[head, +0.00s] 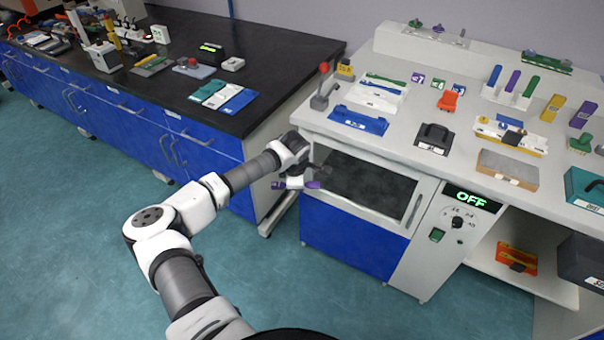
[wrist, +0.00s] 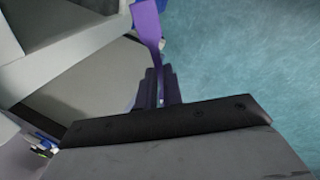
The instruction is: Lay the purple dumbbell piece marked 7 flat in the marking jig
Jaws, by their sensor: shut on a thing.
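My gripper (head: 295,184) hangs over the floor, in front of the bench corner and left of the oven-like cabinet. It is shut on a purple dumbbell piece (head: 313,185), whose ends stick out on both sides of the jaws. In the wrist view, the purple piece (wrist: 147,24) runs up from between the dark fingers (wrist: 160,88). I cannot tell for sure which fixture is the marking jig. A blue tray-like fixture (head: 358,120) and a white-and-yellow fixture (head: 510,135) stand on the light bench.
The light bench (head: 400,150) also holds a red-knobbed lever press (head: 322,88), a dark block (head: 434,138), a tan box (head: 507,170) and a rack of coloured strips (head: 512,90). The glass-fronted cabinet (head: 365,185) is below. A black-topped bench (head: 270,75) stands left. The floor is clear.

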